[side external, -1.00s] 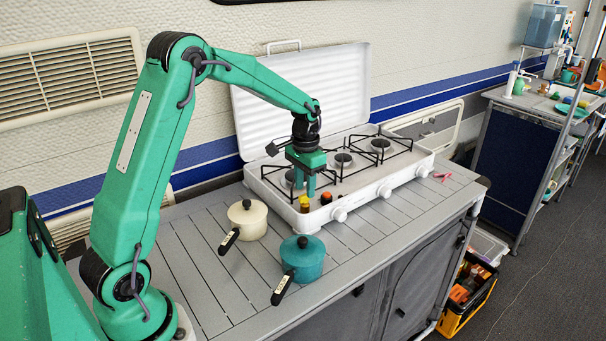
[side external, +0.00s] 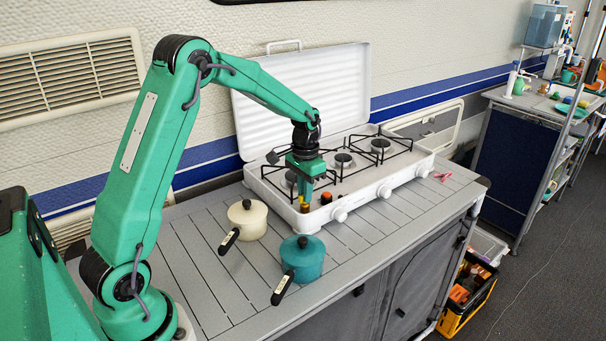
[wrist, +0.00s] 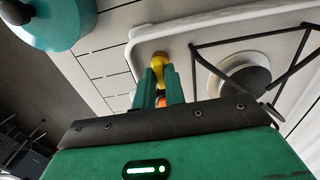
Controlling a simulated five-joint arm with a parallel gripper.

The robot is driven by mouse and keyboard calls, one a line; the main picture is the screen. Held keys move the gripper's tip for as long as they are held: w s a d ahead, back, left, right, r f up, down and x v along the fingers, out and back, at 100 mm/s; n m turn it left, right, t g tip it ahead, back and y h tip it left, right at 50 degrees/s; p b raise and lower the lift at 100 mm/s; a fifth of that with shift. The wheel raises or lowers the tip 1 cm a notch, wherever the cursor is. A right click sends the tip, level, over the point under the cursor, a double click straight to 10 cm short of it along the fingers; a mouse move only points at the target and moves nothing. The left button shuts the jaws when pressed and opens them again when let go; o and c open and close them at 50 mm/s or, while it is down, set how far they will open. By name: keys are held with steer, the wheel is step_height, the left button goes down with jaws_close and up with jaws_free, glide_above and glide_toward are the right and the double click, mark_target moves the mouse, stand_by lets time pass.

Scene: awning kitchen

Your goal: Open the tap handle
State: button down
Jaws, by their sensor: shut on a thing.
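The yellow tap handle (wrist: 159,61) is at the left end of the white stove, near its front edge. In the wrist view it sits between the two green fingertips of my gripper (wrist: 160,76), which is shut on it. In the side view my gripper (side external: 304,195) points down over the stove's front left corner. The handle (side external: 302,200) shows there only as a small patch of yellow, with the rest behind the fingers.
The white three-burner stove (side external: 358,196) has black pan supports and a raised lid (side external: 300,95). A cream pot (side external: 248,222) and a teal pot (side external: 308,262) stand in front on the slatted table (side external: 205,270).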

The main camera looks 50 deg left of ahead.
steer(key=shift+n, duration=0.4)
steer(key=n, duration=0.8)
steer(key=shift+n, duration=0.3)
steer(key=n, duration=0.4)
steer(key=shift+r+n, duration=0.1)
steer(key=shift+n, duration=2.2)
steer(key=c, duration=1.5)
jaws_free()
steer(key=shift+o, duration=0.2)
